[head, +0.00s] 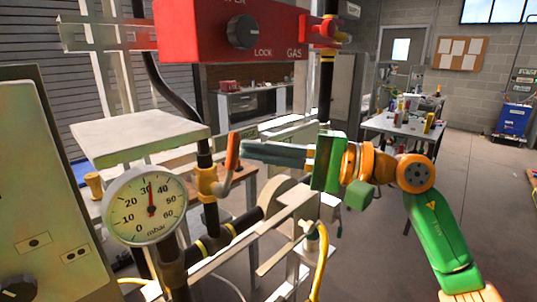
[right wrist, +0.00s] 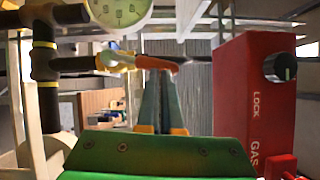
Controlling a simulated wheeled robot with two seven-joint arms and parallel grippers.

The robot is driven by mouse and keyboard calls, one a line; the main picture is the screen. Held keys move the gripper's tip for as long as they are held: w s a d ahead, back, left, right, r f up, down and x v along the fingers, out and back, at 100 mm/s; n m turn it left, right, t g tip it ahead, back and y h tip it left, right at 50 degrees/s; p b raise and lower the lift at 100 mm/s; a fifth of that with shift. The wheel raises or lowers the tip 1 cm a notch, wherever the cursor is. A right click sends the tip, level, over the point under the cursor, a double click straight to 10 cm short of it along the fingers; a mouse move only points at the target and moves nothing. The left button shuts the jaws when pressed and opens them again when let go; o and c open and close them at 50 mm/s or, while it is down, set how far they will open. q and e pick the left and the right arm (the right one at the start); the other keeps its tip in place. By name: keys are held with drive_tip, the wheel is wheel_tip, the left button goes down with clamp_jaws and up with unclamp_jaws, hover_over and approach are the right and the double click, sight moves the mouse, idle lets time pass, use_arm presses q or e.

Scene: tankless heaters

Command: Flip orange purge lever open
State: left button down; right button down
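The orange purge lever (head: 232,151) stands nearly upright, tilted slightly right, on a brass valve (head: 207,184) on the dark vertical pipe. In the right wrist view the lever (right wrist: 157,62) lies across the picture just beyond my fingertips. My right gripper (head: 243,150) comes in from the right with its long grey fingers level and together. Its tips are beside the lever's right side; I cannot tell whether they touch it. The fingers (right wrist: 158,78) look shut, with nothing visible between them. My left gripper is not in view.
A round pressure gauge (head: 145,206) is left of the valve. A red gas box (head: 240,32) with a black knob hangs above. A grey panel (head: 45,190) stands at the left. A yellow hose (head: 321,262) runs below my right gripper. Open floor is at the right.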

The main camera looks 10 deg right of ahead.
drive_tip(key=shift+s+a+r+n+g+h, duration=0.25)
drive_tip(key=shift+s+a+n+g+h, duration=0.1)
drive_tip(key=shift+a+n, duration=0.3)
idle(0.4)
